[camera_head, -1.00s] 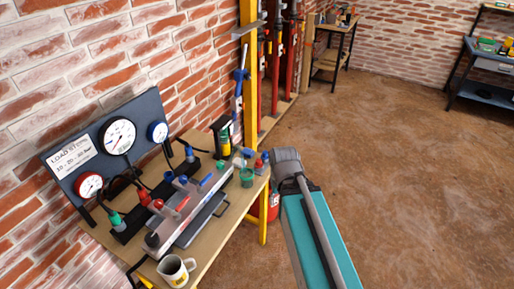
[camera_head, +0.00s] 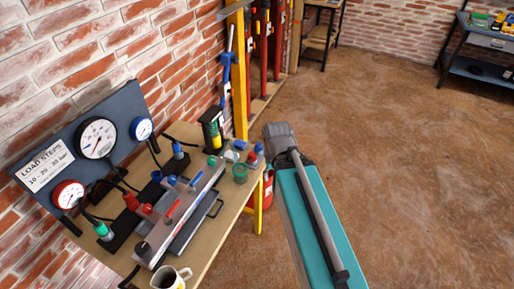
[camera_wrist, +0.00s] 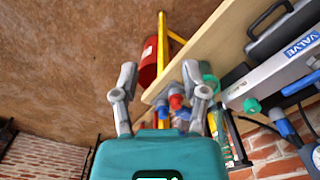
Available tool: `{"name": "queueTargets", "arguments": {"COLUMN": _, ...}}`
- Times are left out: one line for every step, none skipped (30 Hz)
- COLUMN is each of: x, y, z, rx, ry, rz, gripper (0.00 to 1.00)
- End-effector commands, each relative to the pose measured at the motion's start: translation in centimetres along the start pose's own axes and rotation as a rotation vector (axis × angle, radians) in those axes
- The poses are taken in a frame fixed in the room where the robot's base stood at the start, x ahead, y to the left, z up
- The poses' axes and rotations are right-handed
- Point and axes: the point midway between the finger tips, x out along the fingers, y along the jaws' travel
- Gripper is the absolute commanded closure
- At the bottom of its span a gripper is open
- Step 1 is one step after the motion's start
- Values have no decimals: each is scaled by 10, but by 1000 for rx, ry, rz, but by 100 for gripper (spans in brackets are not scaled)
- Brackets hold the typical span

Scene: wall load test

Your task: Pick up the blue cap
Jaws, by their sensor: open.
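Small blue-topped caps stand at the far right corner of the wooden bench (camera_head: 205,240), with a blue one (camera_head: 258,147) beside a red cap (camera_head: 252,158). I cannot tell for certain which blue piece is the task's cap. In the wrist view, my gripper (camera_wrist: 160,85) has its two grey fingers spread and empty. A blue cap (camera_wrist: 162,109) and a red cap (camera_wrist: 176,101) show beyond and between the fingers, near the bench edge.
A green cup (camera_head: 240,174) stands near the caps. A grey valve block (camera_head: 180,222), a gauge panel (camera_head: 98,138) and a mug (camera_head: 170,278) fill the bench. A yellow post (camera_head: 239,75) rises behind. A red cylinder (camera_wrist: 148,62) stands beside the bench.

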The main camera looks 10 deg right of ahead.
Motion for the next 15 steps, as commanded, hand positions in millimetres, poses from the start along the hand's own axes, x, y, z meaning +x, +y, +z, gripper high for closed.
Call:
{"name": "queueTargets", "arguments": {"x": 0, "y": 0, "z": 0, "rx": 0, "ry": 0, "rz": 0, "gripper": 34}}
{"name": "queueTargets", "arguments": {"x": 0, "y": 0, "z": -1, "rx": 1, "ry": 0, "rz": 0, "gripper": 28}}
{"name": "queueTargets", "arguments": {"x": 0, "y": 0, "z": -2, "rx": 2, "ry": 0, "rz": 0, "gripper": 21}}
{"name": "queueTargets", "arguments": {"x": 0, "y": 0, "z": -4, "rx": 5, "ry": 0, "rz": 0, "gripper": 21}}
{"name": "queueTargets", "arguments": {"x": 0, "y": 0, "z": -6, "rx": 8, "ry": 0, "rz": 0, "gripper": 21}}
{"name": "queueTargets", "arguments": {"x": 0, "y": 0, "z": -11, "rx": 13, "ry": 0, "rz": 0, "gripper": 21}}
{"name": "queueTargets", "arguments": {"x": 0, "y": 0, "z": -15, "rx": 19, "ry": 0, "rz": -1, "gripper": 21}}
{"name": "queueTargets", "arguments": {"x": 0, "y": 0, "z": -20, "rx": 25, "ry": 1, "rz": -1, "gripper": 21}}
{"name": "queueTargets", "arguments": {"x": 0, "y": 0, "z": -29, "rx": 37, "ry": 1, "rz": -1, "gripper": 21}}
{"name": "queueTargets", "arguments": {"x": 0, "y": 0, "z": -36, "rx": 48, "ry": 1, "rz": -2, "gripper": 21}}
{"name": "queueTargets", "arguments": {"x": 0, "y": 2, "z": -44, "rx": 58, "ry": 1, "rz": -2, "gripper": 21}}
{"name": "queueTargets", "arguments": {"x": 0, "y": 6, "z": -56, "rx": 76, "ry": 1, "rz": -2, "gripper": 21}}
{"name": "queueTargets", "arguments": {"x": 0, "y": 6, "z": -66, "rx": 91, "ry": 2, "rz": -3, "gripper": 21}}
{"name": "queueTargets", "arguments": {"x": 0, "y": 7, "z": -76, "rx": 106, "ry": 2, "rz": -3, "gripper": 21}}
{"name": "queueTargets", "arguments": {"x": 0, "y": 7, "z": -91, "rx": 130, "ry": 2, "rz": -4, "gripper": 21}}
